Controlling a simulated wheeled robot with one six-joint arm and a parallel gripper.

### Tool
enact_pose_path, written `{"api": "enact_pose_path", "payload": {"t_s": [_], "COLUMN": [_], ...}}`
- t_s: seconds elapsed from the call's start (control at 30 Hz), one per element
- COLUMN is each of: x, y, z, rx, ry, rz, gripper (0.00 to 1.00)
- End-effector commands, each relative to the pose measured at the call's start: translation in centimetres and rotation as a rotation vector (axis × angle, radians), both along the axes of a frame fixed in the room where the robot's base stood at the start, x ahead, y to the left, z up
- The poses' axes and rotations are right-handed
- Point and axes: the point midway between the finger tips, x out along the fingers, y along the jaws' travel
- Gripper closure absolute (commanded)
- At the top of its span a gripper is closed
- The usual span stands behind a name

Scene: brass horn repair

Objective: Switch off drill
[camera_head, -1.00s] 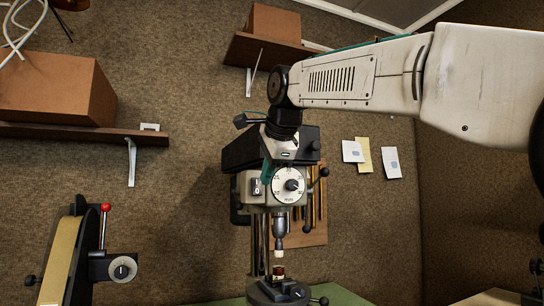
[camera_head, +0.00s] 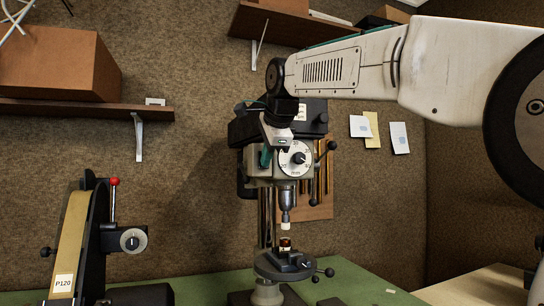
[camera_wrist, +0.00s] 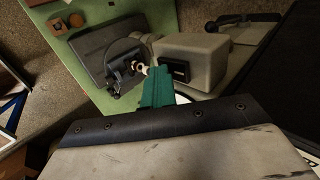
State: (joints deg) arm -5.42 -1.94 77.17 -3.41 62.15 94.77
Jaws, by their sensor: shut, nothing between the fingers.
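The drill is a grey bench drill press (camera_head: 285,180) in the middle of the head view, with a round white dial (camera_head: 297,158) on its front. Its chuck (camera_head: 286,200) points down over a small round table (camera_head: 284,265). My gripper (camera_head: 265,160) has teal fingers, shut and empty, close to the front left of the drill head, left of the dial. In the wrist view my gripper (camera_wrist: 157,75) is beside the grey drill head (camera_wrist: 195,60), with a black switch plate (camera_wrist: 181,71) just right of the fingertips. I cannot tell whether they touch, or the switch's position.
A belt sander (camera_head: 75,245) marked P120 stands at the left on the green bench (camera_head: 355,285). A shelf (camera_head: 85,110) with a brown box (camera_head: 60,62) is above it. Notes (camera_head: 372,130) hang on the wall at right. Feed handles (camera_head: 331,146) stick out right of the dial.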

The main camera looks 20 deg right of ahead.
Motion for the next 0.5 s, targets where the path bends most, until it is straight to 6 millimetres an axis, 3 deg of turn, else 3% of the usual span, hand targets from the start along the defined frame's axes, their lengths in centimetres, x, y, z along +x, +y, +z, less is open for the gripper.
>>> {"api": "enact_pose_path", "payload": {"t_s": [0.07,0.5], "x": [0.08,0.13], "y": [0.91,0.81], "z": [-0.05,0.65], "rx": [-0.001,0.001], "ry": [-0.016,-0.015], "rz": [0.011,0.008], "gripper": [1.0,1.0]}}
